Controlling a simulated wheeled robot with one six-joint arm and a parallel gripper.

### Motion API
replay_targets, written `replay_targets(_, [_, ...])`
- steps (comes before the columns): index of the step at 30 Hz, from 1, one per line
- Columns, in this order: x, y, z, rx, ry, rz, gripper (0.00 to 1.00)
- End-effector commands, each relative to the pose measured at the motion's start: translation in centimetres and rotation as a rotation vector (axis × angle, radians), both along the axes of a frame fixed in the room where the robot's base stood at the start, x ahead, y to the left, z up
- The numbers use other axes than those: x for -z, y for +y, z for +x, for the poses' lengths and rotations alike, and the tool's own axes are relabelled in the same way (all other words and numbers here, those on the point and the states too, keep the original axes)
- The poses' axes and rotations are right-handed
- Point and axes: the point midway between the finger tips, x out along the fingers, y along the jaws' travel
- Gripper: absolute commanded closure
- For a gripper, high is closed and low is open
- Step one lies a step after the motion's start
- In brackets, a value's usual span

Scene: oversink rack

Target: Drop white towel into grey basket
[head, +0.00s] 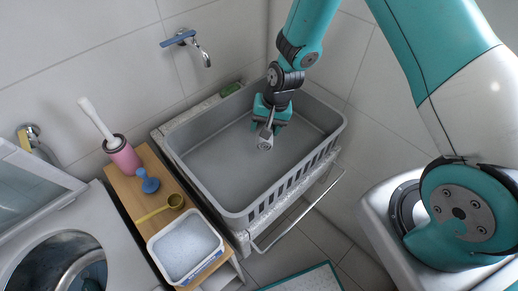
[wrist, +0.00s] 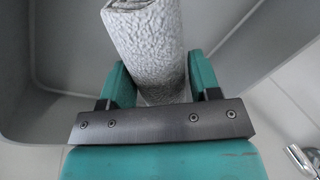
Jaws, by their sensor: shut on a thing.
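The grey basket (head: 225,165) is a wide rectangular tub with slotted sides in the middle of the head view. Its interior looks empty apart from what I hold over it. My gripper (head: 268,118) points down over the right part of the basket. It is shut on the white towel (head: 265,143), a rolled, textured cloth. In the wrist view the towel (wrist: 148,50) sits between the two teal fingers, with the grey basket wall (wrist: 65,45) behind it. I cannot tell whether the towel's lower end touches the basket floor.
A wooden shelf (head: 127,188) left of the basket holds a pink brush holder (head: 124,157), a blue plunger-like item (head: 148,181), a yellow scoop (head: 165,210) and a white tub of powder (head: 185,248). A wall tap (head: 188,40) is behind. A washing machine (head: 62,245) stands at left.

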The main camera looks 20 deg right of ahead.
Motion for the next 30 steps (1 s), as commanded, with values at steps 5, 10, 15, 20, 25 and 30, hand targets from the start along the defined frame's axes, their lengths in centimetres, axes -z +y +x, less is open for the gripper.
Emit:
replay_targets(5, [-0.1,-0.1,0.0,0.001,-0.001,0.0,0.66])
replay_targets(10, [-0.1,-0.1,0.0,0.002,0.0,0.0,0.13])
replay_targets(15, [-0.1,-0.1,0.0,0.002,0.0,0.0,0.13])
replay_targets(20, [-0.3,-0.2,0.0,0.002,-0.001,0.001,0.13])
replay_targets(25, [-2.2,-0.6,-0.1,0.003,-0.005,0.001,0.13])
replay_targets(30, [-5.7,-1.4,-0.4,0.004,-0.007,0.001,0.13])
